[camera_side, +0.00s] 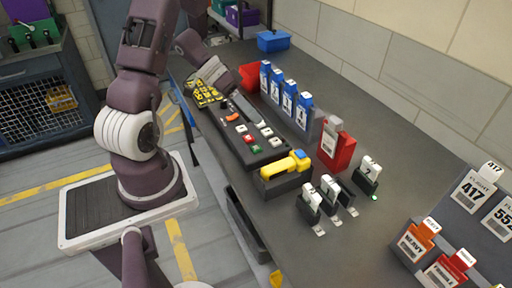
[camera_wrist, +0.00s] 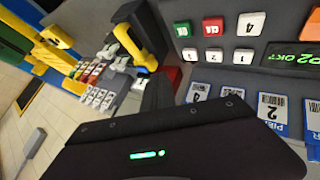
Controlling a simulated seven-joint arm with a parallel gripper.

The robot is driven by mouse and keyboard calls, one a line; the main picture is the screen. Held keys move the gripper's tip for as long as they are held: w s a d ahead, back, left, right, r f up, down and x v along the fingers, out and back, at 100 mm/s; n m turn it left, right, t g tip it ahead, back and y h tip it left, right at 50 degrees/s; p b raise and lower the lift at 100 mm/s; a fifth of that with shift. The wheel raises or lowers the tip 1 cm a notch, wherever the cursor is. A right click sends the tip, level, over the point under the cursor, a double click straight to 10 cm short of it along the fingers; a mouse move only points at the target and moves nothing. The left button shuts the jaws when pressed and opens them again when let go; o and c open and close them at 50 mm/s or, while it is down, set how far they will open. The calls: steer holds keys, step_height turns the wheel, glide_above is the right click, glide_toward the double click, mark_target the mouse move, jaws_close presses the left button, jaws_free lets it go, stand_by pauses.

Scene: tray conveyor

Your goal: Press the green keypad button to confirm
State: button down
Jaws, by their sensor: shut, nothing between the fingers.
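The keypad panel sits on the dark bench. Its green button (camera_side: 256,149) is at the near end of a row, beside a red button (camera_side: 248,138). In the wrist view the green button (camera_wrist: 183,30) is left of the red button (camera_wrist: 212,27), near the top. White number buttons (camera_wrist: 217,56) lie below, and a dark display (camera_wrist: 290,57) with green text reading "P2 OK?" is at the right.
Blue card holders (camera_side: 284,98) stand along the keypad's wall side. A yellow handheld tool (camera_side: 285,165) lies in a holder just nearer than the keypad. A red box (camera_side: 337,150) and several tag holders (camera_side: 308,200) stand nearby.

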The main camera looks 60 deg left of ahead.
mark_target(253, 147)
steer(key=shift+f, duration=3.6)
steer(key=shift+f, duration=0.1)
steer(key=shift+f, duration=0.3)
steer(key=shift+f, duration=0.45)
steer(key=shift+r, duration=0.85)
steer(key=shift+r, duration=2.55)
